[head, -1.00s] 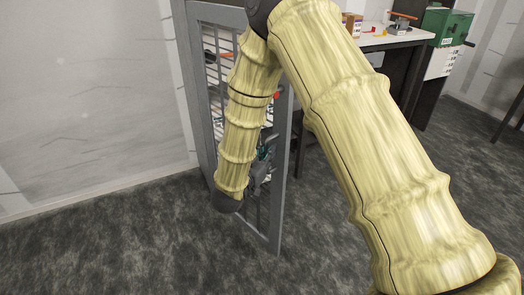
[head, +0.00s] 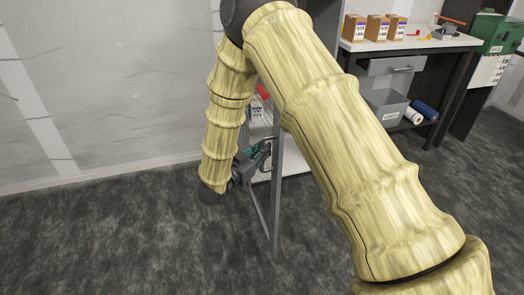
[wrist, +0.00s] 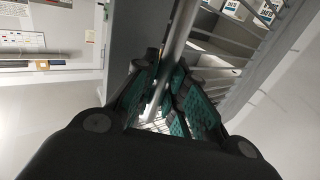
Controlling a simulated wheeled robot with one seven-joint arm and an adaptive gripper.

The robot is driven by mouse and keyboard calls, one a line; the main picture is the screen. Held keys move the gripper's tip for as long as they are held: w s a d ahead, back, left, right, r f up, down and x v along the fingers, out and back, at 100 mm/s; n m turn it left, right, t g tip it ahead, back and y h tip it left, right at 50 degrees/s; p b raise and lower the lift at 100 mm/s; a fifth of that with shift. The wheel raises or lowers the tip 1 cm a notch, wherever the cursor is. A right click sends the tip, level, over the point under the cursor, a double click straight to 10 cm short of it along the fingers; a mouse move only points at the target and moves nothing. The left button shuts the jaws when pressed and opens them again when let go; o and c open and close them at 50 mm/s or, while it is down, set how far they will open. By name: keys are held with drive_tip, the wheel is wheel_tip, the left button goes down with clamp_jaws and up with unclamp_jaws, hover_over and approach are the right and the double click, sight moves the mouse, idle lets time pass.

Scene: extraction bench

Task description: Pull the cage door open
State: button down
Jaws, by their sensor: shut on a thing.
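The cage door (head: 276,205) is a grey metal frame, seen nearly edge-on in the head view, standing out over the dark floor. My gripper (head: 258,158) is low on the door's left side, partly hidden by my arm. In the wrist view my gripper (wrist: 166,75), with teal pads, is shut on a round grey bar, the door handle (wrist: 184,30). The door's barred panel (wrist: 268,62) shows on the right there. The hinge side and much of the cage are hidden behind my arm in the head view.
A grey bin (head: 388,107) and rolls (head: 424,108) lie below. The floor (head: 120,245) at front left is clear; a pale wall (head: 90,90) is behind.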

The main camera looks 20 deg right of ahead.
drive_tip(key=shift+s+d+f, duration=0.1)
drive_tip(key=shift+s+f, duration=0.05)
drive_tip(key=c, duration=1.5)
unclamp_jaws()
drive_tip(key=shift+d, duration=0.1)
drive_tip(key=shift+o, duration=0.2)
drive_tip(key=shift+s+a, duration=0.2)
drive_tip(key=shift+a, duration=0.3)
drive_tip(key=v, duration=1.1)
